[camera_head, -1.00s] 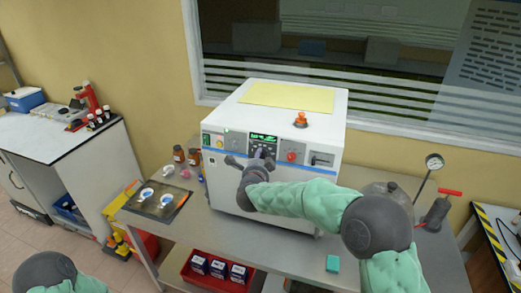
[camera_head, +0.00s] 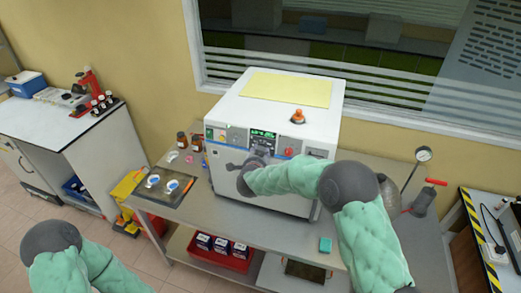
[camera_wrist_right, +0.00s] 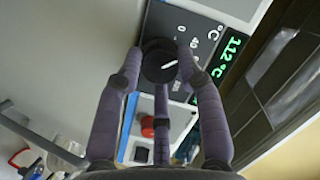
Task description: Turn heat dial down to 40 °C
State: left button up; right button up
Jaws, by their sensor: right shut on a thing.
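The heat dial (camera_wrist_right: 158,68) is a round black knob with a white pointer line, on the dark panel of a white machine (camera_head: 285,105). White scale marks, including 0 and 40, show beside it in the right wrist view. A green display (camera_wrist_right: 231,58) next to it appears to read 112 °C; it also shows in the head view (camera_head: 263,134). My right gripper (camera_wrist_right: 160,62) is shut on the dial, its grey fingers around the knob. In the head view my right gripper (camera_head: 246,168) covers the dial. My left gripper is out of view; only its arm shows.
An orange knob (camera_head: 298,117) stands on the machine's top, near a yellow sheet (camera_head: 287,88). A tray (camera_head: 163,189) and bottles (camera_head: 182,140) are on the bench at left. A pressure gauge (camera_head: 423,154) stands at right.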

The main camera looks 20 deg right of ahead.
jog(key=shift+a, duration=0.2)
jog(key=o, duration=0.9)
jog(key=shift+o, duration=1.1)
jog(key=shift+w, duration=0.1)
jog(key=shift+a+f, duration=0.1)
jog(key=v, duration=1.2)
